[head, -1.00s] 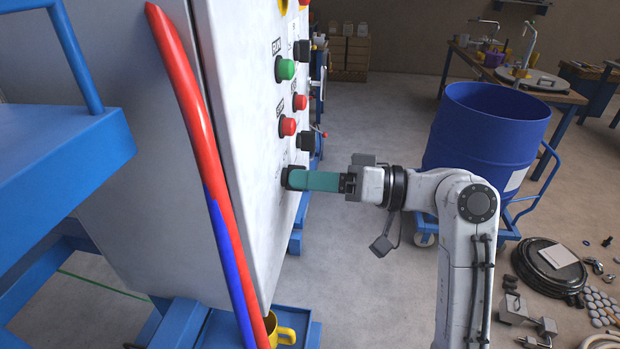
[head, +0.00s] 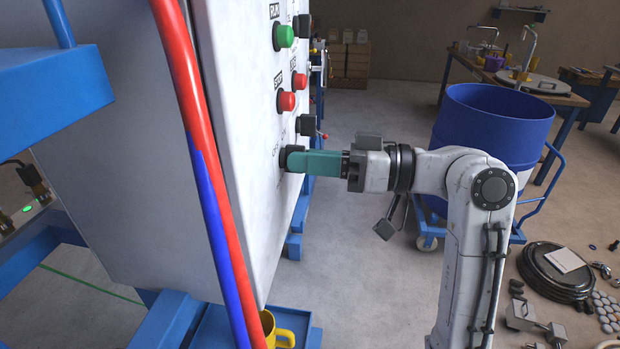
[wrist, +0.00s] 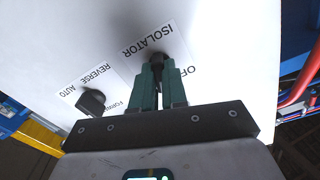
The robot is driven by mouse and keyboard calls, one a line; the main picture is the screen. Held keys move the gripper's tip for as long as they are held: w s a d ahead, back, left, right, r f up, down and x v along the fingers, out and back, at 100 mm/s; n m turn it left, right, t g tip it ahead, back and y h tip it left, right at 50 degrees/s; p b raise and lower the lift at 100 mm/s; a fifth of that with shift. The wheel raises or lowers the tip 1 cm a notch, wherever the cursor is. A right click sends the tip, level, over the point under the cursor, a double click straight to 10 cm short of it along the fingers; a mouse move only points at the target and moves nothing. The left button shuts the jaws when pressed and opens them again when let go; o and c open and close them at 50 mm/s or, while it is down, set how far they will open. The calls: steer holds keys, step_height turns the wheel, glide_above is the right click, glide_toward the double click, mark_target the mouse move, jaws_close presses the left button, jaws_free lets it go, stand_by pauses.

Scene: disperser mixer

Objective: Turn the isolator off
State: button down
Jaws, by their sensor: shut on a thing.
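The isolator is a black rotary knob (wrist: 157,60) on the white panel, under the printed word ISOLATOR, with a partly covered "OF..." label beside it in the wrist view. My gripper (head: 296,161) has green fingers, and in the wrist view they (wrist: 157,72) are closed around the knob. In the head view the fingers reach the lowest black knob (head: 289,160) on the panel from the right. The fingers hide most of the knob, so its pointing direction cannot be told.
A second black selector knob (wrist: 92,102) marked FORWARD, REVERSE, AUTO sits close by. Green (head: 284,36) and red (head: 287,102) buttons are above. Red and blue hoses (head: 205,155) run down the cabinet's near edge. A blue drum (head: 495,125) stands behind my arm.

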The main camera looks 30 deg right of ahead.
steer(key=n+b, duration=1.1)
steer(key=b, duration=0.2)
steer(key=shift+w+f+n+b, duration=0.1)
steer(key=shift+n+b, duration=0.2)
steer(key=shift+b, duration=0.1)
steer(key=c, duration=1.2)
jaws_free()
steer(key=shift+o, duration=0.2)
steer(key=shift+d, duration=0.1)
steer(key=v, duration=1)
steer(key=shift+s+d, duration=0.25)
